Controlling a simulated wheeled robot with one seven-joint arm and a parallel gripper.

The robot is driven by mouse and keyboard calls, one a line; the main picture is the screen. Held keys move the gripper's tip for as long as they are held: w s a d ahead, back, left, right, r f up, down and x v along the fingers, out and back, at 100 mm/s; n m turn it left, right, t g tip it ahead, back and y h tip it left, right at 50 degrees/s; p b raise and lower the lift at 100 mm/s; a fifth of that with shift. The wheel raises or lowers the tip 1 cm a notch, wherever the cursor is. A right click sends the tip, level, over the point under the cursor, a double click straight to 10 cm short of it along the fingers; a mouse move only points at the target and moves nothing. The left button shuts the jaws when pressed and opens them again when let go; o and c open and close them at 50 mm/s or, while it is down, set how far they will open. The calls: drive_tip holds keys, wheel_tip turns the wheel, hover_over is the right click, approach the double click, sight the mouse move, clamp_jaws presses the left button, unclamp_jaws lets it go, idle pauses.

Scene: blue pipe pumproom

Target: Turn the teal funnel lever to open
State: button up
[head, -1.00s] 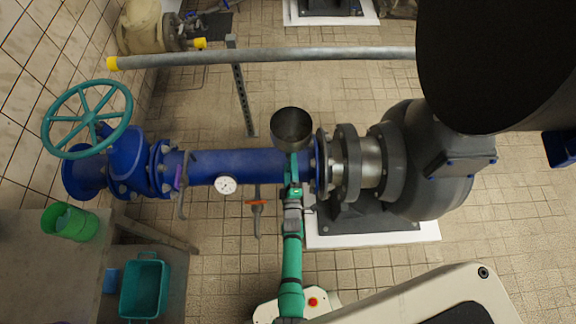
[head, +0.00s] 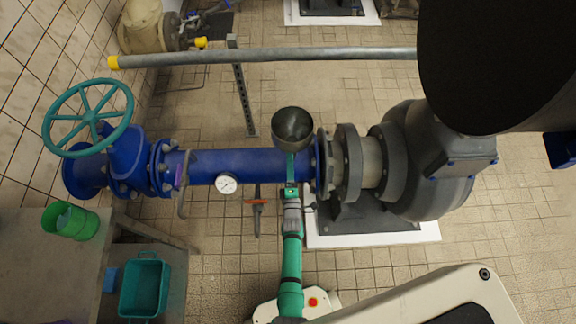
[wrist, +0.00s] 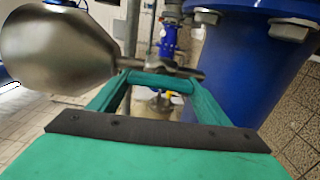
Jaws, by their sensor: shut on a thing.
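The grey metal funnel (head: 292,127) stands over the blue pipe (head: 245,166), near its right flange. It also fills the upper left of the wrist view (wrist: 58,48). My gripper (head: 291,187) is at the pipe's front side just below the funnel. In the wrist view its two teal fingers reach forward and are shut on the teal funnel lever (wrist: 157,83), which shows as a short bar across them. A metal stem lies just behind the bar. In the head view the lever is largely hidden by my gripper, and its exact angle is hard to tell.
A white gauge (head: 227,184) and an orange-handled valve (head: 257,201) sit left of my gripper. The grey pump (head: 430,160) is on the right. A teal handwheel (head: 88,118) is at far left. A grey rail (head: 270,55) crosses behind the pipe.

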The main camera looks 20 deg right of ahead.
drive_tip(key=o, duration=1.1)
drive_tip(key=shift+c, duration=0.2)
drive_tip(key=v, duration=1.1)
drive_tip(key=shift+w, duration=0.15)
